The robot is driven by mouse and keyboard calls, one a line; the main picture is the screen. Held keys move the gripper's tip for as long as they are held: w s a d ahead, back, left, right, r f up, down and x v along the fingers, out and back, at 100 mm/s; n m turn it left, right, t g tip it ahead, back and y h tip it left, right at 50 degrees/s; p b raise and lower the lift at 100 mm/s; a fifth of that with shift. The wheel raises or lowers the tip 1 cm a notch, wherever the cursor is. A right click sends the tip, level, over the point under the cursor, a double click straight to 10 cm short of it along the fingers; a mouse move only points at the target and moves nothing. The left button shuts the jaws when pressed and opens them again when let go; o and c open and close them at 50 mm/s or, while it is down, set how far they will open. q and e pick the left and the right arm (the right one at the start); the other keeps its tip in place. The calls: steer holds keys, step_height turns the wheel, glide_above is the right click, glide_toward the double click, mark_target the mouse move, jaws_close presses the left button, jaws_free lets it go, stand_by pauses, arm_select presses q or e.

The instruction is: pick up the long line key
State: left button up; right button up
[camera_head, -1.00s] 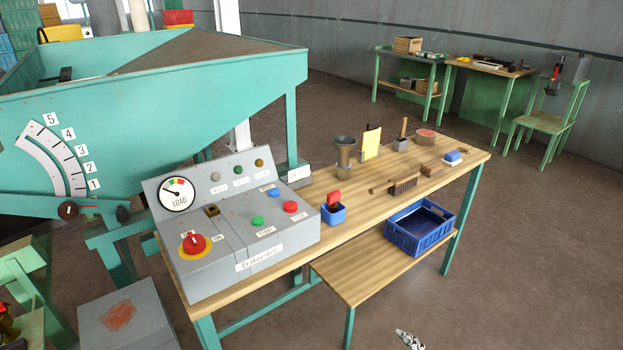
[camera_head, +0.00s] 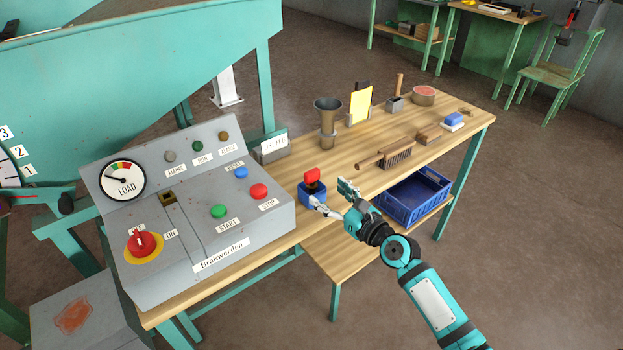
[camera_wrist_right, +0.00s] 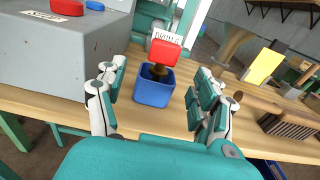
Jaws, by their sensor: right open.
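A red-headed piece (camera_head: 312,176), which looks like the key, stands in a small open blue holder (camera_head: 307,196) on the wooden bench, just right of the grey control box. In the right wrist view its red head (camera_wrist_right: 165,52) rises above the blue holder (camera_wrist_right: 153,92), with a short dark brassy part below it; its lower end is hidden inside. My right gripper (camera_head: 332,197) is open and empty, in front of the holder. In the wrist view its two fingers stand apart on either side of the holder, not closed on anything. My left gripper is not in view.
The grey control box (camera_head: 200,225) is close on the left. A blue crate (camera_head: 410,208) sits on the lower shelf. Bare bench lies around the holder.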

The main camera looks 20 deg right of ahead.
mark_target(314, 176)
steer(key=shift+x, duration=0.85)
steer(key=shift+w+a, duration=0.15)
steer(key=shift+w, duration=0.35)
steer(key=shift+w+a+r, duration=0.1)
steer(key=shift+w+r, duration=0.05)
steer(key=shift+w, duration=0.1)
steer(key=x, duration=0.4)
steer(key=shift+w+r, duration=0.4)
steer(key=shift+w, duration=0.1)
steer(key=shift+s, duration=0.1)
steer(key=shift+c, duration=0.6)
steer(key=c, duration=1.1)
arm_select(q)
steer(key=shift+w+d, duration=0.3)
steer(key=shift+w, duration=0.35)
arm_select(e)
steer(key=shift+c, duration=0.5)
steer(key=shift+r, duration=0.15)
